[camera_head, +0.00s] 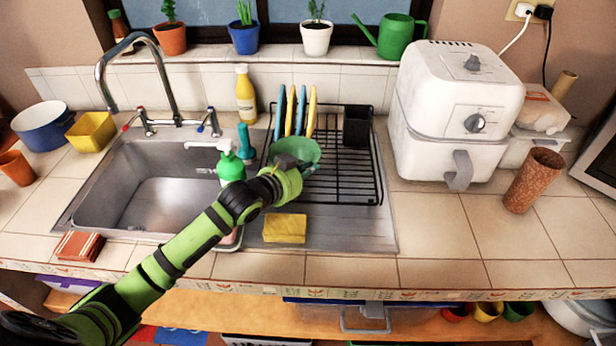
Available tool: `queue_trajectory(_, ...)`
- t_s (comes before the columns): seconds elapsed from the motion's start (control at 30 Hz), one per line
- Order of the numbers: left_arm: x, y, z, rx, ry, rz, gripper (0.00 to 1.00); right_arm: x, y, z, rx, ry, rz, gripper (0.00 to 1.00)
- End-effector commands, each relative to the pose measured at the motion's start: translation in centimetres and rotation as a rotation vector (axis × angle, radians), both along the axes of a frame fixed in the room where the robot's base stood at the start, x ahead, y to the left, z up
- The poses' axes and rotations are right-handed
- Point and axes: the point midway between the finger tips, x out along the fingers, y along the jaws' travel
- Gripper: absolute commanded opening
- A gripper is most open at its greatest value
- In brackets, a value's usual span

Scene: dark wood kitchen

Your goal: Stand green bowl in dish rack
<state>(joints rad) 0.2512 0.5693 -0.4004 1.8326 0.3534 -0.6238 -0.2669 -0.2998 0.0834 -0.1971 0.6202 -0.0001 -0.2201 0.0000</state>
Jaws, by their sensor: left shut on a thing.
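The green bowl (302,149) is tilted on its side over the left part of the black wire dish rack (345,182). My left gripper (287,166) is shut on the bowl, reaching it from the front left. The gripper's wrist and the bowl overlap, so the fingers are mostly hidden. I cannot tell whether the bowl touches the rack wires. Several blue and yellow plates (302,108) stand upright at the back left of the rack, behind the bowl. My right gripper is not in view.
A green soap bottle (231,166) stands left of my gripper, beside the sink (150,190). A yellow sponge (285,228) lies in front of the rack. A black cutlery holder (356,127) is at the rack's back right. A white air fryer (450,110) stands to the right.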

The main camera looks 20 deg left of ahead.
Motion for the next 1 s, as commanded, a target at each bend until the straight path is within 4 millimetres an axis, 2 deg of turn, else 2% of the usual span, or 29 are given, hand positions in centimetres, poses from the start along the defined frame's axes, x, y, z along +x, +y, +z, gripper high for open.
queue_trajectory(0.1, -0.1, -0.1, -1.9, -0.001, 0.006, 0.001, 0.0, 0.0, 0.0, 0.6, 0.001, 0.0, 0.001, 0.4)
queue_trajectory(0.2, -0.1, -0.1, -2.8, 0.0, 0.004, 0.0, 0.0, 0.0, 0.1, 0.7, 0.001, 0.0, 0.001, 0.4)
queue_trajectory(0.57, -0.1, -0.1, -3.3, 0.001, 0.003, -0.001, 0.0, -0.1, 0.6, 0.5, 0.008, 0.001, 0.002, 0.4)
queue_trajectory(0.63, -0.1, -0.1, -3.2, 0.001, 0.003, -0.001, 0.27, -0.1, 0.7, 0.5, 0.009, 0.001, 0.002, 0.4)
queue_trajectory(0.67, -0.1, -0.1, -3.2, 0.001, 0.003, -0.001, 0.31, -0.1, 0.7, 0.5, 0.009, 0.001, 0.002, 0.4)
queue_trajectory(1.0, -0.1, -0.1, -3.0, 0.0, 0.002, -0.001, 0.31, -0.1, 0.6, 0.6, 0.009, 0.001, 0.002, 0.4)
